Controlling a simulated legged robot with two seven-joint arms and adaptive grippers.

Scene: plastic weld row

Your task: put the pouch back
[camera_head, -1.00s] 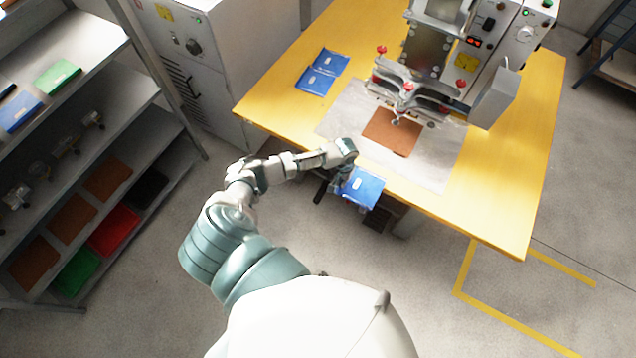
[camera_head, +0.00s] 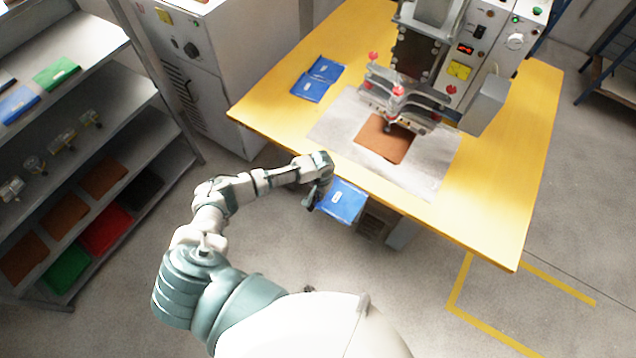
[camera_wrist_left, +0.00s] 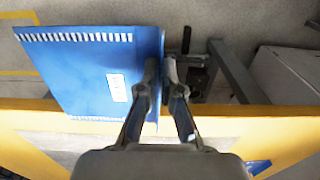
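A blue pouch with a small white label (camera_head: 341,201) is held by my left gripper (camera_head: 318,196), just off the front edge of the yellow table. In the left wrist view the pouch (camera_wrist_left: 92,70) hangs from the left gripper (camera_wrist_left: 165,75), whose fingers are closed on its edge. Two more blue pouches (camera_head: 317,79) lie at the table's left back. On the shelf at the left, a blue pouch (camera_head: 18,104) and a green pouch (camera_head: 56,73) lie on the upper board. My right gripper is not in view.
The yellow table (camera_head: 490,225) carries a welding machine (camera_head: 430,60) over a grey sheet (camera_head: 335,125) with a brown pad (camera_head: 385,140). A shelf rack (camera_head: 150,97) stands left, with coloured sheets on its lowest board. A grey cabinet (camera_head: 215,75) stands between rack and table. Floor in front is clear.

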